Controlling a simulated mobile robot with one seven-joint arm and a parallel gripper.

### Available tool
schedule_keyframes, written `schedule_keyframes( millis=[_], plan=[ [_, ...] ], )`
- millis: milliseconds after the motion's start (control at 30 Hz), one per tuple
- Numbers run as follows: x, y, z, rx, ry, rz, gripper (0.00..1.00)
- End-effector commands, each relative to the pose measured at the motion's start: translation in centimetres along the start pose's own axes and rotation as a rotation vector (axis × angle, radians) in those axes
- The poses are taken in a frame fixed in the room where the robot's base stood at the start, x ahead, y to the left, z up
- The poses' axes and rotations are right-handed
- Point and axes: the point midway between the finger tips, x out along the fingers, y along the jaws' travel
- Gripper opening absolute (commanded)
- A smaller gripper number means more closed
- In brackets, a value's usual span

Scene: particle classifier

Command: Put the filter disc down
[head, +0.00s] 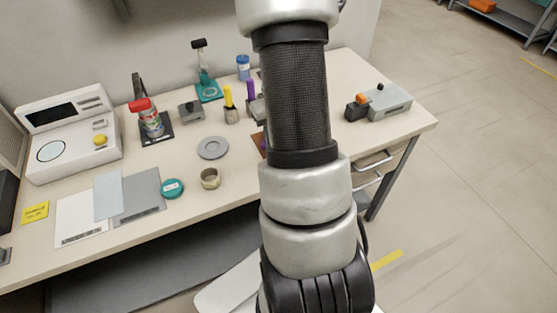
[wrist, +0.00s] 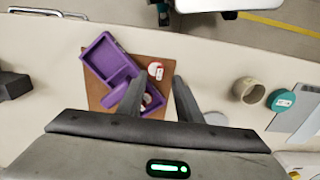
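In the wrist view, a small round red-and-white piece (wrist: 155,70), which may be the filter disc, lies on a brown board (wrist: 162,47) just beyond my fingertips. A purple two-part holder (wrist: 106,57) sits on the board to its left. In the head view my arm hides the gripper and most of the board.
A cream ring (head: 210,178), a teal round lid (head: 172,188) and a grey disc-shaped dish (head: 212,148) stand on the table left of my arm. A white instrument (head: 75,140) is at the far left. A grey device (head: 385,102) stands at the right. Table between them is partly clear.

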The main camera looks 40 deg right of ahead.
Motion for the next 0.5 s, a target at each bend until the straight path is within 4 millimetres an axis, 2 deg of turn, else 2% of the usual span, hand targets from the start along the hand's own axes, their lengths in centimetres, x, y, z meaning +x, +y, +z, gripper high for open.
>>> schedule_keyframes(
  millis=[300, 500],
  plan=[
    [4.3, 0.0, 0.4, 0.000, -0.004, -0.001, 0.32],
    [5.2, 0.0, 0.3, 0.001, -0.001, 0.000, 0.32]
  ],
)
